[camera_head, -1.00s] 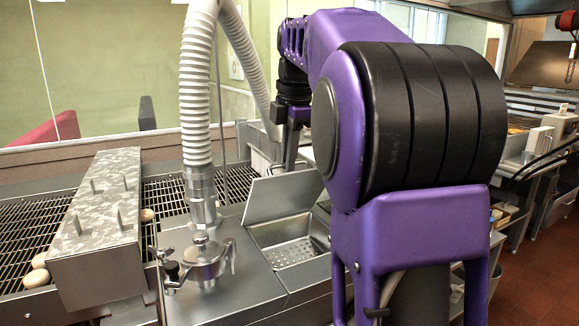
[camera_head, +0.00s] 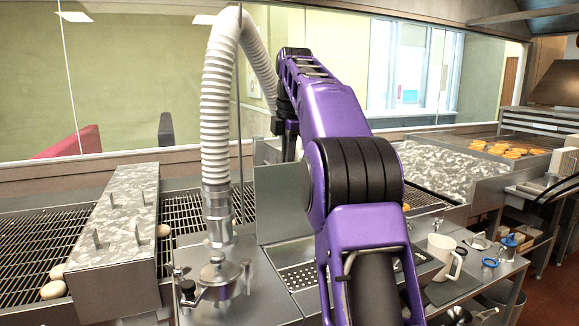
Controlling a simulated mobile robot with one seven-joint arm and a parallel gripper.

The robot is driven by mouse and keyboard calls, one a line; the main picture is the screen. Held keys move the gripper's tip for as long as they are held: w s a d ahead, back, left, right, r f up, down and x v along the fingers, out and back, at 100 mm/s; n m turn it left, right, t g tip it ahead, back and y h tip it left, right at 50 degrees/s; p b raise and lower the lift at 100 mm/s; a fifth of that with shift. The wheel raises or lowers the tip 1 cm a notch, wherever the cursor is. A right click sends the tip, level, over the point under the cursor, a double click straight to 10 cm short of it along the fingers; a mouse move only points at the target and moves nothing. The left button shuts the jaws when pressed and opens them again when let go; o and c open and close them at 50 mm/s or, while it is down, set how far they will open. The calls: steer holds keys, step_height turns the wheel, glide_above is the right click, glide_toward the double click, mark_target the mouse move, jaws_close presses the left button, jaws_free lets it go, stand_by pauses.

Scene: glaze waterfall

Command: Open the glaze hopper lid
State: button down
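The glaze hopper lid (camera_head: 281,203) is a flat grey metal flap. It stands up steeply from the back edge of the hopper opening. The opening shows a perforated metal strainer (camera_head: 297,276) in front of the lid; its right part is hidden by my purple arm. My arm reaches over from the right, and its wrist comes down behind the lid. My gripper (camera_head: 284,150) is behind the lid's top edge, mostly hidden by it. I cannot see its fingertips, whether they touch the lid, or whether they are open.
A white ribbed hose (camera_head: 219,110) runs down to a metal fitting (camera_head: 220,274) left of the hopper. A metal box (camera_head: 118,232) sits over the wire conveyor (camera_head: 40,247) with pale dough rounds. At right are a white pitcher (camera_head: 444,255) and a tray of orange doughnuts (camera_head: 510,149).

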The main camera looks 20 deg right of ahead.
steer(key=shift+w+r, duration=0.1)
steer(key=shift+r, duration=0.1)
steer(key=c, duration=0.9)
jaws_free()
